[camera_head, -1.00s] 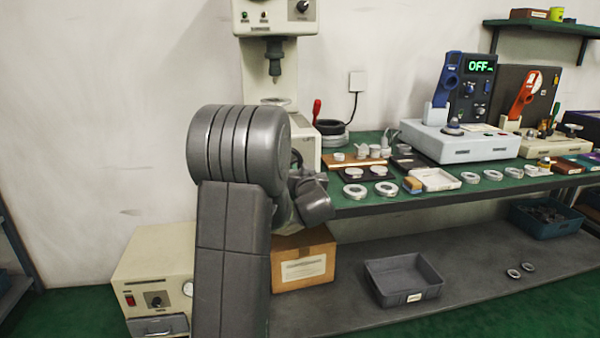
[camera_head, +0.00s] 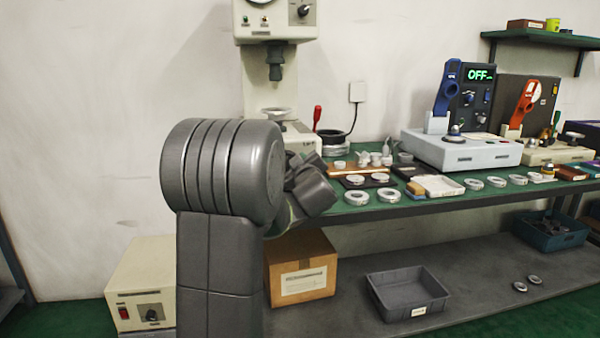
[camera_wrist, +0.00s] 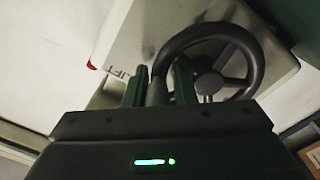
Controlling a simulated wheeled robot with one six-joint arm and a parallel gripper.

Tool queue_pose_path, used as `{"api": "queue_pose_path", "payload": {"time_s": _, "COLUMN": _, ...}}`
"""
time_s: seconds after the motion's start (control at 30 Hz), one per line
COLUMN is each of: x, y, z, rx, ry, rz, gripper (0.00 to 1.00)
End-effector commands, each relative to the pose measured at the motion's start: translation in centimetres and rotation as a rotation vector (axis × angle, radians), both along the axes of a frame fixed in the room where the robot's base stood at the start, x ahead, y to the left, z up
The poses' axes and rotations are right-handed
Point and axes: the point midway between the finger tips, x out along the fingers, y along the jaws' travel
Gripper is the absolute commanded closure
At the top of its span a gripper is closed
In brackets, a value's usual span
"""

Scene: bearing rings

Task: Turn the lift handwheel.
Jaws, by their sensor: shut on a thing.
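The lift handwheel (camera_wrist: 253,62) is a black spoked wheel on the side of a pale machine base marked LIFT, seen in the wrist view. My gripper (camera_wrist: 160,82) is shut on the left part of its rim, one green finger on each side. In the head view my arm hides the handwheel and the gripper's fingertips. The pale press (camera_head: 277,22) with its grey spindle stands at the back left of the bench.
The green bench (camera_head: 420,207) holds several metal rings (camera_head: 387,195), a white tray (camera_head: 438,187) and a tester reading OFF (camera_head: 480,74). A red-handled tool (camera_head: 317,116) stands near the press. A cardboard box (camera_head: 300,268) and a grey bin (camera_head: 408,292) sit on the lower shelf.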

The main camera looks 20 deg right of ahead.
Motion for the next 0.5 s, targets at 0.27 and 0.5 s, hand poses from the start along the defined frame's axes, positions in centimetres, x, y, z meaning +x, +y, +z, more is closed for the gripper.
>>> {"api": "queue_pose_path", "payload": {"time_s": 0.27, "x": 0.0, "y": 0.4, "z": 1.0, "rx": -0.256, "ry": 0.059, "rz": -0.008, "gripper": 0.99}}
{"api": "queue_pose_path", "payload": {"time_s": 0.5, "x": 0.2, "y": 1.4, "z": 1.8, "rx": -0.48, "ry": 0.11, "rz": -0.007, "gripper": 0.99}}
